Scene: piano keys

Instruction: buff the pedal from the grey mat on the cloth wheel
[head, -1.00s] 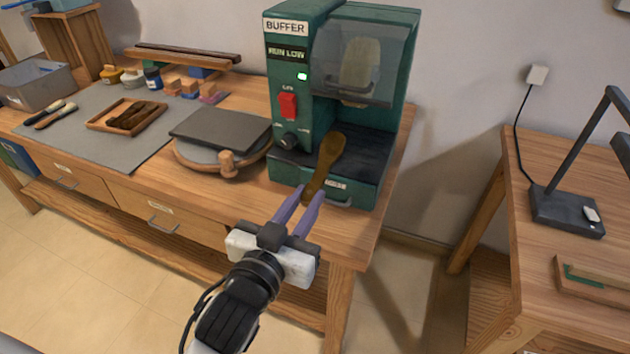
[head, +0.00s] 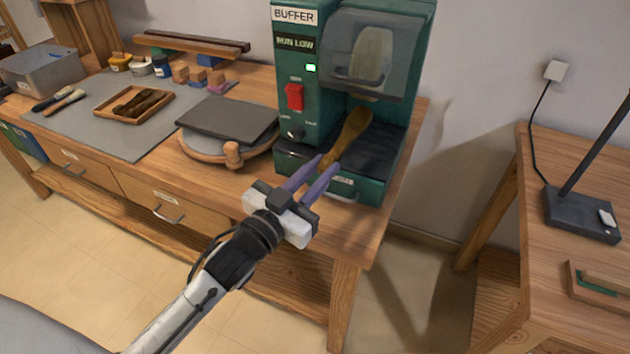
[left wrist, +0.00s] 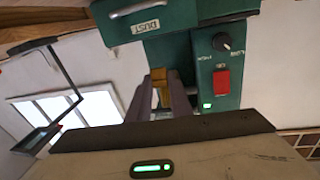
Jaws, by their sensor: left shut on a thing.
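My left gripper (head: 325,172) is shut on the lower end of a brass-brown pedal (head: 352,137), whose wide end points up and away over the buffer's dark tray. In the left wrist view the pedal's end (left wrist: 160,88) shows between the fingers. The cloth wheel (head: 371,55), pale and oval, sits behind a clear guard in the green buffer (head: 307,118). The pedal's wide end is below the wheel in the picture; I see no clear contact. The display reads RUN LOW beside a green light. The grey mat (head: 75,117) lies at the left. My right gripper is not in view.
A wooden tray (head: 101,113) with dark brown pieces lies on the mat. A round wooden stand with a dark grey slab (head: 230,116) is left of the buffer. A second table with a lamp (head: 580,214) stands at right, across a floor gap.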

